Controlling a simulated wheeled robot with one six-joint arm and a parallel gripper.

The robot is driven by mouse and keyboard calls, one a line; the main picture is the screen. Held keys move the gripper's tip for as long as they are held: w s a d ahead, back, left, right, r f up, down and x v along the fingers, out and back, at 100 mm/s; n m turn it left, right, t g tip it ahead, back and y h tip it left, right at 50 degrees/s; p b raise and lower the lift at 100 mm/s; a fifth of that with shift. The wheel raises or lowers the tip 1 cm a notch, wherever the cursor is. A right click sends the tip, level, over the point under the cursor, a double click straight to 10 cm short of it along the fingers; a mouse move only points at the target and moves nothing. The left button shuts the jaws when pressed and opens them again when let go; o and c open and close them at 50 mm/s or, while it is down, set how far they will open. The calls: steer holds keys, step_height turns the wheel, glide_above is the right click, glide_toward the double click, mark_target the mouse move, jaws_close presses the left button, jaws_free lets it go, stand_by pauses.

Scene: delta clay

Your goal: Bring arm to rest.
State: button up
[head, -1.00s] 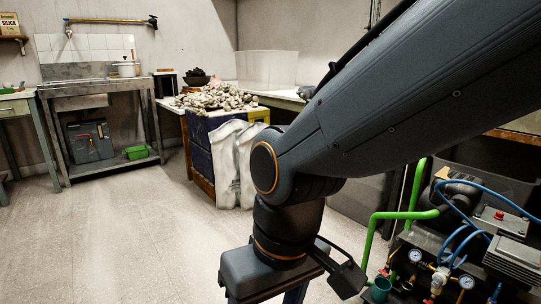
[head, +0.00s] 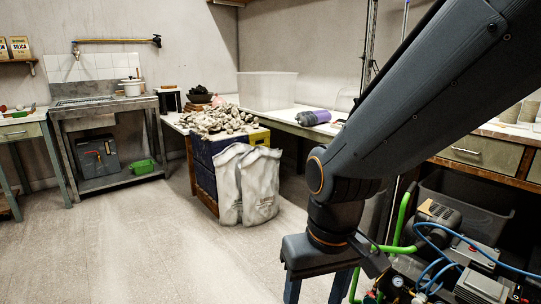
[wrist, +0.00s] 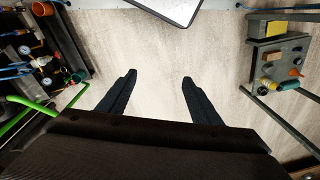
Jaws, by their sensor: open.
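My arm comes down from the upper right in the head view, bent at its wrist. My gripper hangs below the wrist, and only the upper part of its fingers (head: 316,285) shows at the bottom edge of the head view. In the wrist view my gripper (wrist: 158,78) points at the pale floor (wrist: 160,45). Its two dark fingers stand well apart with nothing between them. No object touches the fingers.
A compressor with blue hoses (head: 480,285) and a green pipe (head: 402,217) stand close at the right. White sacks (head: 247,185) lean on a crate heaped with stones (head: 215,120). A sink bench (head: 105,110) is at the back left. Floor at left is clear.

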steer(key=s+d+r+m+p, duration=0.2)
steer(key=d+r+p, duration=0.9)
steer(key=p, duration=0.7)
step_height(320, 180, up, 4)
steer(key=shift+s+d+f+m+h, duration=0.1)
steer(key=shift+s+d+m+h, duration=0.1)
steer(key=shift+d+m+h, duration=0.35)
